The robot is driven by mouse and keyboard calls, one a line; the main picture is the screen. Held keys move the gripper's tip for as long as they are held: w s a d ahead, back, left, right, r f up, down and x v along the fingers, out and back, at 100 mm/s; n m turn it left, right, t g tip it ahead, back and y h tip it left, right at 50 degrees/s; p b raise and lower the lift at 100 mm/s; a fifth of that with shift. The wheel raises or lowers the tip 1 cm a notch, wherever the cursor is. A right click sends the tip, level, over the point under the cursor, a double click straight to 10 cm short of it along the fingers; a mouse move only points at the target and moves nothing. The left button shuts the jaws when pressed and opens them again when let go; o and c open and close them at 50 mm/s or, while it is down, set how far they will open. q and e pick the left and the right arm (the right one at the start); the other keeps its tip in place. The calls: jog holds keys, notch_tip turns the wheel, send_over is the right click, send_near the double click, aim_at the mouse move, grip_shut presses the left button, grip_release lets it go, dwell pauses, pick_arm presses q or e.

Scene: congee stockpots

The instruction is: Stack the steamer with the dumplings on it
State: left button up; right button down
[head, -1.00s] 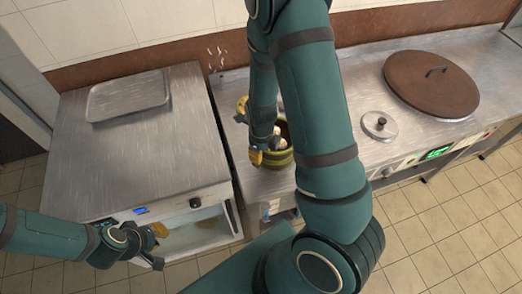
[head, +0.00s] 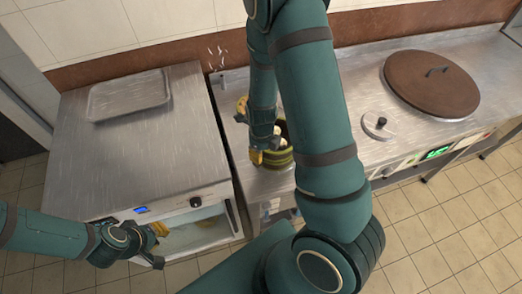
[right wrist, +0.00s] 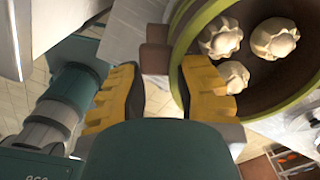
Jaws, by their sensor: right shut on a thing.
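The round steamer (head: 279,160), with a green rim and dark inside, stands on the steel counter, partly hidden behind my right arm. Pale dumplings (head: 283,142) sit inside it; three show in the right wrist view (right wrist: 272,38). My right gripper (head: 250,132) is at the steamer's left side.
A steel tray (head: 128,96) lies on the cabinet top (head: 140,150) at left. A small round lid (head: 380,124) and a large brown lid (head: 431,85) cover openings on the counter at right. A gap separates cabinet and counter.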

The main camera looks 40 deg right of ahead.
jog(key=shift+f+b, duration=0.4)
jog(key=shift+f, duration=0.15)
jog(key=c, duration=1.1)
grip_release()
jog(key=shift+o, duration=0.2)
jog(key=shift+r, duration=0.15)
notch_tip(320, 180, up, 9)
jog(key=p, duration=0.8)
jog(key=shift+f, duration=0.2)
notch_tip(320, 180, up, 2)
jog(key=shift+r+p, duration=0.1)
jog(key=shift+p, duration=1.05)
jog(key=shift+s, duration=0.1)
